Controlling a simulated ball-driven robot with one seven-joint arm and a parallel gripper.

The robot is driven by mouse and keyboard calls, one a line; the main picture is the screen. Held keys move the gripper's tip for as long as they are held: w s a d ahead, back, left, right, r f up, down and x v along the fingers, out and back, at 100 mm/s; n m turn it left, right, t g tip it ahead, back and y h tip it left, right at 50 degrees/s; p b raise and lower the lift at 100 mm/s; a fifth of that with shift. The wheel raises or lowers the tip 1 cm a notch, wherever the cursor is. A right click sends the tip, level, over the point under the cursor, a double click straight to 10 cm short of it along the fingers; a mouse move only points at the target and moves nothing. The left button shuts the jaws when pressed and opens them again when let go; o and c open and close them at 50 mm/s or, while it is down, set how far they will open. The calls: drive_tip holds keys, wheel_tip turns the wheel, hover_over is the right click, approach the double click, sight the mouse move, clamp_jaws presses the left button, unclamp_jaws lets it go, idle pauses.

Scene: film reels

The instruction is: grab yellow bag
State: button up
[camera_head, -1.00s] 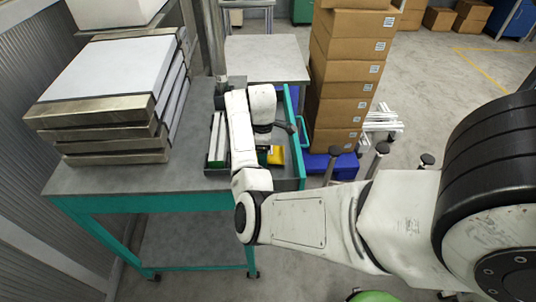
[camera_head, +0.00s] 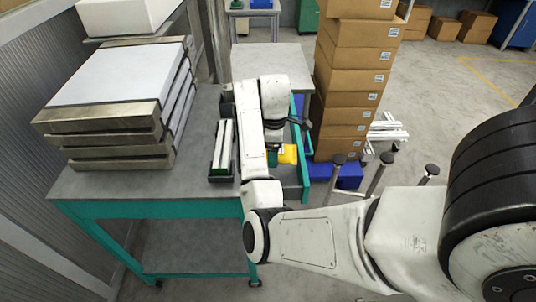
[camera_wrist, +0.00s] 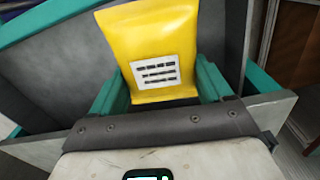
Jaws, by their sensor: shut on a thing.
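The yellow bag (camera_wrist: 150,45) stands out in the wrist view, with a white printed label on its face. My gripper (camera_wrist: 158,85) has its green fingers on both sides of the bag's lower part and is shut on it. In the head view the yellow bag (camera_head: 288,154) shows partly, at the right side of my arm near the teal drawer. My gripper (camera_head: 274,152) is mostly hidden there behind my arm.
The teal drawer (camera_head: 304,178) stands open at the table's right side. A black tray with white pieces (camera_head: 223,150) sits on the grey table (camera_head: 120,182). Stacked metal-edged slabs (camera_head: 115,110) are at left. Tall stacked cardboard boxes (camera_head: 350,80) stand close at right.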

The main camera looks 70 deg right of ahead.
drive_tip(key=r, duration=0.1)
drive_tip(key=r+p, duration=0.1)
drive_tip(key=s+a+r+p, duration=0.4)
drive_tip(key=s+a+p, duration=0.2)
drive_tip(key=s+p, duration=0.1)
drive_tip(key=shift+s, duration=0.9)
